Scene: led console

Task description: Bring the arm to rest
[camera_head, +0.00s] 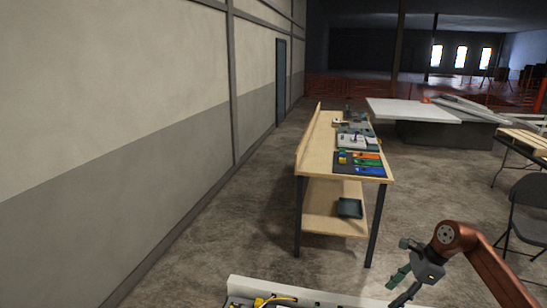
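My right arm comes in from the lower right. Its gripper (397,293) is low in the picture, over the right part of a white-edged panel (320,297). Two fingers, one greenish and one dark, point down and left with a gap between them, and I see nothing held there. The panel is cut off by the bottom edge, so most of it is hidden. A yellow and black item (270,301) shows at its left; I cannot tell what it is. My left gripper is not in view.
A wooden workbench (317,160) with tools and coloured bins stands ahead, a dark tray (349,208) on its lower shelf. A wall (110,120) runs along the left. A dark chair (528,205) stands at right. Concrete floor is clear left of the bench.

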